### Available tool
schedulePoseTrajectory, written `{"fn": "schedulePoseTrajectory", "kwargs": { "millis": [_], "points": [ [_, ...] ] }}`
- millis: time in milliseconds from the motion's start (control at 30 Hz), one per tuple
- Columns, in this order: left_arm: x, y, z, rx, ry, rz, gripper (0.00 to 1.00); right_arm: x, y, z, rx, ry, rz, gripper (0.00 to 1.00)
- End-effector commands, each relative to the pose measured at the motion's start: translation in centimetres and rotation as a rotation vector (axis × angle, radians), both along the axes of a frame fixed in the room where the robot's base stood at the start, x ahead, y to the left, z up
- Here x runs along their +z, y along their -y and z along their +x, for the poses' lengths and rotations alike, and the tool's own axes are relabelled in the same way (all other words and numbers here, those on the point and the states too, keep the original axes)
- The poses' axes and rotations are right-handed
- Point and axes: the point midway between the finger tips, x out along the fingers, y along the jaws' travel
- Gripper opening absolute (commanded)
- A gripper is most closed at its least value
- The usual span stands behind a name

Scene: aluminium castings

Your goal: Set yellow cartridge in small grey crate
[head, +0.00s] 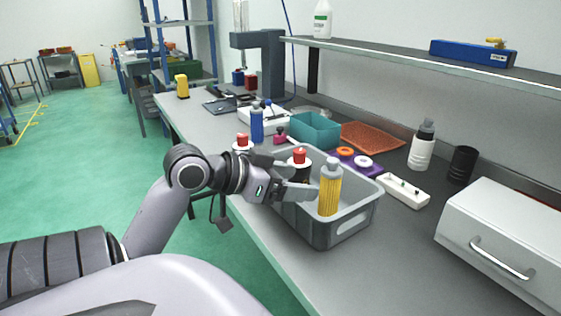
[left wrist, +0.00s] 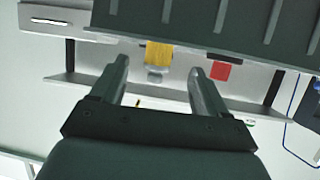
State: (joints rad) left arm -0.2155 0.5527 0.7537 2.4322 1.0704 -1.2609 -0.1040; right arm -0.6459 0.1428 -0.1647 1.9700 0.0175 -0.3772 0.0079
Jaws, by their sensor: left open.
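The yellow cartridge (head: 330,190) has a grey cap and stands upright inside the small grey crate (head: 345,229); the crate's front rim meets its lower end in view. My left gripper (head: 303,182) reaches over the crate's left side, with its fingers beside the cartridge. In the left wrist view, which is upside down, the cartridge (left wrist: 158,55) appears between the two spread fingers (left wrist: 160,75), partly cut off by a dark ribbed wall (left wrist: 215,22). The left gripper is open; whether a finger touches the cartridge cannot be told. My right gripper is not in view.
A dark bottle with a red cap (head: 300,156) is in the crate behind the fingers. A teal bin (head: 315,131), a blue bottle (head: 257,125), and a white tray (head: 404,190) stand nearby. A white drawer unit (head: 505,240) is at right. The front bench top is clear.

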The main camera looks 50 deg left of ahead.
Motion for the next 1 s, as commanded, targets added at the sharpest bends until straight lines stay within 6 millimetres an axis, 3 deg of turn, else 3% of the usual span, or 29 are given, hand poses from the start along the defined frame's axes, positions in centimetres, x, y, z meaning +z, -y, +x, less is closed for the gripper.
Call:
{"fn": "schedulePoseTrajectory", "kwargs": {
  "millis": [300, 1000],
  "points": [
    [1.0, -0.4, -2.3, 0.000, 0.000, -0.001, 0.75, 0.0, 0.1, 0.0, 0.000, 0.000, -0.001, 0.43],
    [1.0, -0.5, -2.4, 0.001, 0.001, -0.001, 0.75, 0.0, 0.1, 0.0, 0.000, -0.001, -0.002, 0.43]
  ]
}}
